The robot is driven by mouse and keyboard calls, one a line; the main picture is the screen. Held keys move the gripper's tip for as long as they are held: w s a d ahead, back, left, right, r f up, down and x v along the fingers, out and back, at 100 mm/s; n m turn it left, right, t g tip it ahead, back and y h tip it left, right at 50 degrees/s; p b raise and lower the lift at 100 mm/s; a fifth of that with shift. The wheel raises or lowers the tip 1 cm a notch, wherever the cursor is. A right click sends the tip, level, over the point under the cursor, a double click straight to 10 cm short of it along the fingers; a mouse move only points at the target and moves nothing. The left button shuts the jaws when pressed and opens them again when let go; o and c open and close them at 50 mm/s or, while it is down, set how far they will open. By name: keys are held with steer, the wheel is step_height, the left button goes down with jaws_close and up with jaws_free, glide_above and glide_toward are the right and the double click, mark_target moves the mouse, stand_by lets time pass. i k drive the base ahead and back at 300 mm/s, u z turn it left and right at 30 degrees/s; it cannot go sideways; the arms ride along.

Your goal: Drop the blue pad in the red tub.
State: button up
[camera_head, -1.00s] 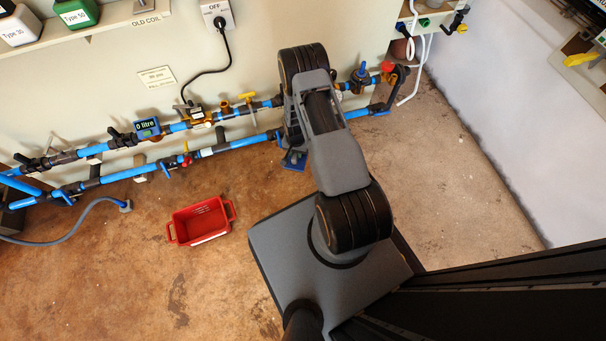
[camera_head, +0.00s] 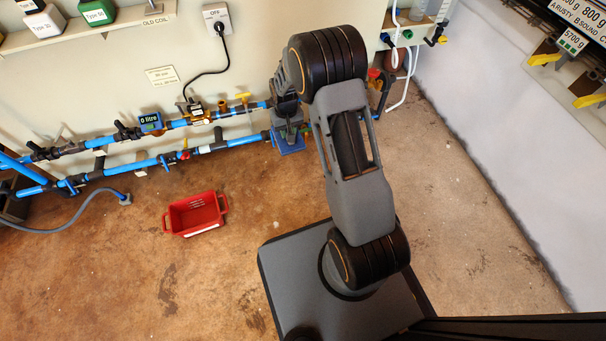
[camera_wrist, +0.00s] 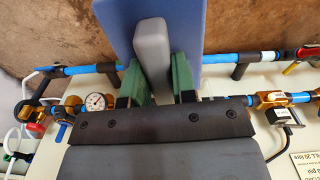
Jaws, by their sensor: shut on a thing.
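The blue pad (camera_head: 291,146) hangs below my gripper (camera_head: 287,125) in the head view, in front of the wall pipes. In the wrist view the pad (camera_wrist: 215,28) is a flat blue plate with a grey block-like handle (camera_wrist: 152,47). The green fingers of my gripper (camera_wrist: 160,78) are shut on this handle, one on each side. The red tub (camera_head: 196,214) stands on the floor to the left of and nearer than the pad. It has two side handles and looks empty. It is not in the wrist view.
Blue pipes (camera_head: 232,142) with valves and gauges run along the wall close to the pad. A grey hose (camera_head: 72,233) lies on the floor at the left. The brown floor around the tub is clear.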

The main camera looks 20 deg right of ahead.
mark_target(207, 218)
steer(key=z, duration=0.4)
steer(key=k, duration=1.35)
steer(key=u, duration=0.6)
